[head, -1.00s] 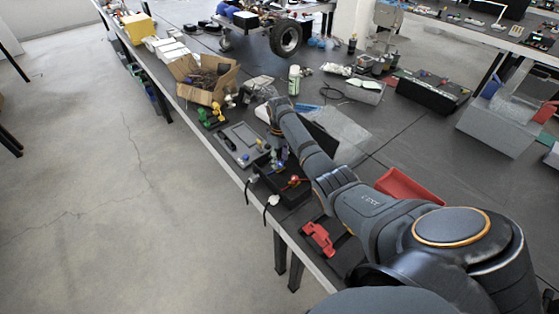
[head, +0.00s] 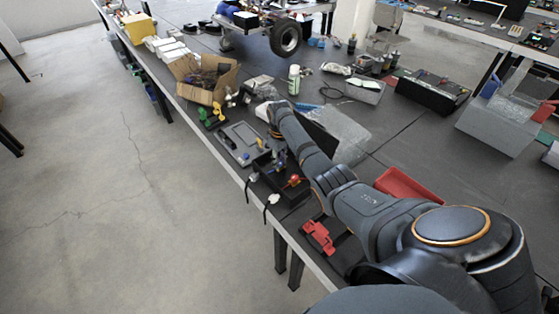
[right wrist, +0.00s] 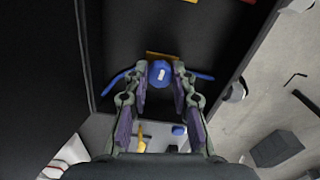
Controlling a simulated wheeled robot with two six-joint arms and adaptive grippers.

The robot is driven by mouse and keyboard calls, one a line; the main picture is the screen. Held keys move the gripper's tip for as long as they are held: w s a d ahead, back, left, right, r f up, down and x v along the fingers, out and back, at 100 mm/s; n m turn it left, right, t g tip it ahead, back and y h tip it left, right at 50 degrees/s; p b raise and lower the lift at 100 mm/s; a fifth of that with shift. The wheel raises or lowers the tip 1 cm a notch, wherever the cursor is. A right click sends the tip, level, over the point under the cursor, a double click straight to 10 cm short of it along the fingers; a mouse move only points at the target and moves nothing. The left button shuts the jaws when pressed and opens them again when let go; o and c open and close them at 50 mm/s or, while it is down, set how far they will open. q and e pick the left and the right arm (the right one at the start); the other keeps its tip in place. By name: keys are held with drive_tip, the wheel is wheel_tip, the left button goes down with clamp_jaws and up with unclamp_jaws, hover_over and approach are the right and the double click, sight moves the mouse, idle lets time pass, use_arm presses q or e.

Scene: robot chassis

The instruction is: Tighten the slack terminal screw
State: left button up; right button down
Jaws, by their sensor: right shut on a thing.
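A black box (head: 272,187) sits near the front table edge, with a red knob (head: 294,180) on its right part. In the right wrist view, a round blue terminal screw head (right wrist: 159,73) with a white mark stands over dark box surface, with a brass-coloured strip beside it. Blue wing-like pieces stick out left and right of it. My right gripper (right wrist: 160,92) is shut on the blue screw, one finger on each side. In the head view the right gripper (head: 279,161) points down at the box, and the screw is mostly hidden. My left gripper is not in view.
A grey tray (head: 238,152) lies just left of the box. Red clamp-like parts (head: 319,236) lie nearer. A red bin (head: 409,187) stands to the right, behind my arm. A cardboard box (head: 205,88) stands farther back. White-ended leads hang at the table edge.

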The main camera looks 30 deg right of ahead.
drive_tip(key=shift+r+m+p, duration=0.2)
drive_tip(key=shift+m+p, duration=0.6)
drive_tip(key=shift+p, duration=0.05)
drive_tip(key=shift+m+p, duration=0.6)
drive_tip(key=shift+m, duration=0.3)
drive_tip(key=m+p, duration=0.1)
drive_tip(key=m, duration=0.1)
drive_tip(key=shift+a+m, duration=0.1)
drive_tip(key=shift+m, duration=0.2)
drive_tip(key=m+p, duration=0.1)
drive_tip(key=m, duration=0.1)
drive_tip(key=shift+m, duration=0.4)
drive_tip(key=m+p, duration=0.1)
drive_tip(key=m, duration=0.3)
drive_tip(key=shift+f, duration=0.1)
drive_tip(key=shift+w+m+p, duration=0.1)
drive_tip(key=shift+m+p, duration=0.35)
drive_tip(key=shift+m, duration=1.75)
drive_tip(key=c, duration=1.1)
unclamp_jaws()
drive_tip(key=shift+f, duration=0.1)
